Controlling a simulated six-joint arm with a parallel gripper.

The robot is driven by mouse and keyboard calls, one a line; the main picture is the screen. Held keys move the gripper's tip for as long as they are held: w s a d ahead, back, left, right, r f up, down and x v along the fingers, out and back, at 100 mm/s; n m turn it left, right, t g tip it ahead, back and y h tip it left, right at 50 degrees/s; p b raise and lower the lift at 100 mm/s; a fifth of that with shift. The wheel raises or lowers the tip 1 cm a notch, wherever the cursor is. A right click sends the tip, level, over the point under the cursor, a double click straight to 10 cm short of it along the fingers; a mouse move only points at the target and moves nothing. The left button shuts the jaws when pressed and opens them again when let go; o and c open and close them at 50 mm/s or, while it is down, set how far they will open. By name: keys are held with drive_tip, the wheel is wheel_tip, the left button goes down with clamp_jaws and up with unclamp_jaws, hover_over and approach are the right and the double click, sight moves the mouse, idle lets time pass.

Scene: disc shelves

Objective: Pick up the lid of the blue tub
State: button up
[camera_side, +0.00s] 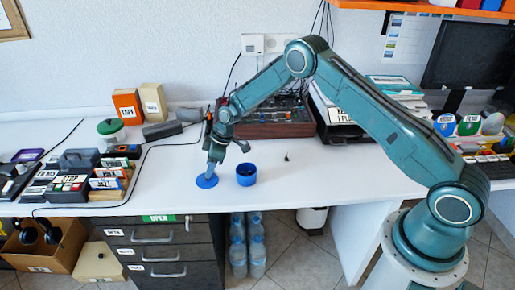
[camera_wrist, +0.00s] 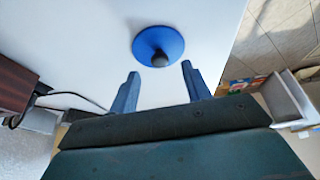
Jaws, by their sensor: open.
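The blue lid (camera_side: 207,181) is a round disc lying on the white table near its front edge. In the wrist view the lid (camera_wrist: 150,38) shows a dark knob (camera_wrist: 160,59) on top. The blue tub (camera_side: 246,174) stands upright and open just right of the lid. My gripper (camera_side: 214,166) is above the lid, pointing down. In the wrist view my gripper (camera_wrist: 162,76) is open and empty, with the lid's knob just ahead of and between its fingertips. I cannot tell how high the fingertips are above the lid.
A brown box with knobs (camera_side: 270,118) stands behind the tub. Left are a label holder and card stack (camera_side: 108,175), and an orange box (camera_side: 127,106). A black cable (camera_side: 137,175) runs over the table left of the lid. The table right of the tub is mostly clear.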

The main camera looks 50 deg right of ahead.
drive_tip(key=shift+x, duration=1.75)
drive_tip(key=shift+c, duration=0.2)
clamp_jaws()
